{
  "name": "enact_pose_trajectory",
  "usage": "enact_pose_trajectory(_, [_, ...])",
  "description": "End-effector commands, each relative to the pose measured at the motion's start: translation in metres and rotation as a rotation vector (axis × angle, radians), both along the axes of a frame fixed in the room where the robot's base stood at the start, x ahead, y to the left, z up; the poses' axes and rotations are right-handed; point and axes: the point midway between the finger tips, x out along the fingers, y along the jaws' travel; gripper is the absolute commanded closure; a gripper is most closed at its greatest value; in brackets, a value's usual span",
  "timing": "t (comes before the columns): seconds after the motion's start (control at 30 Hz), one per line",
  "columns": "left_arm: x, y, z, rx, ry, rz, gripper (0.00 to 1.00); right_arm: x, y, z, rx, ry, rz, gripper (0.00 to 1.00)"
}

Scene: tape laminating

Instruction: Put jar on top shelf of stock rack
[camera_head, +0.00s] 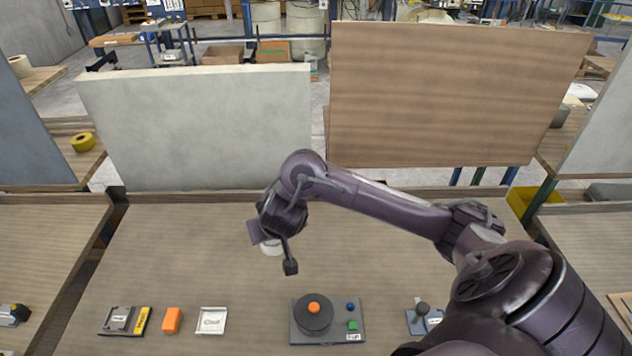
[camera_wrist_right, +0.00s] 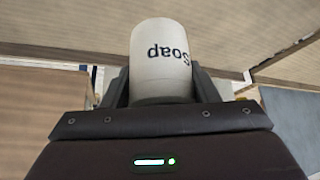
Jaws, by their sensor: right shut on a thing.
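A white jar (camera_wrist_right: 160,65) with "Soap" printed on it, upside down in the right wrist view, sits between the fingers of my right gripper (camera_wrist_right: 161,88). My right gripper (camera_head: 272,248) is shut on it. In the head view a small part of the white jar (camera_head: 271,248) shows below the gripper, above the back middle of the wooden table; the rest is hidden by the gripper. My left gripper is not in view. I cannot make out a stock rack for certain in either view.
A pale panel (camera_head: 200,125) and a brown wooden panel (camera_head: 450,95) stand behind the table (camera_head: 180,250). Along its front lie a grey device with an orange knob (camera_head: 314,307), an orange block (camera_head: 171,320), a white label square (camera_head: 212,321) and a joystick (camera_head: 422,309).

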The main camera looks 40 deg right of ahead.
Motion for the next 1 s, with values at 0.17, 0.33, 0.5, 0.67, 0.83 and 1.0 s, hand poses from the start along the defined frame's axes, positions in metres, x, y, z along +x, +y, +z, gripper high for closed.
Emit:
enact_pose_trajectory(0.17, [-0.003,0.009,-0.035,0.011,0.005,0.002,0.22,0.000,0.000,-0.037,0.004,0.003,-0.004,0.76])
enact_pose_trajectory(0.33, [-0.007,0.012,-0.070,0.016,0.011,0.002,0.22,0.000,0.000,-0.074,0.003,0.002,-0.004,0.76])
enact_pose_trajectory(0.5, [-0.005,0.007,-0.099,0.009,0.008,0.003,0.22,-0.001,-0.001,-0.113,-0.001,0.004,-0.004,0.76])
enact_pose_trajectory(0.67, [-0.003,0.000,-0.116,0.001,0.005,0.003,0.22,0.000,-0.001,-0.144,-0.001,0.002,-0.005,0.76])
enact_pose_trajectory(0.83, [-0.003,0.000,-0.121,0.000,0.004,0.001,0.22,0.001,-0.001,-0.156,0.000,0.000,-0.004,0.76])
enact_pose_trajectory(1.0, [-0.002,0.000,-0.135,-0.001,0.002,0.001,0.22,0.000,-0.001,-0.180,-0.001,0.001,-0.005,0.76])
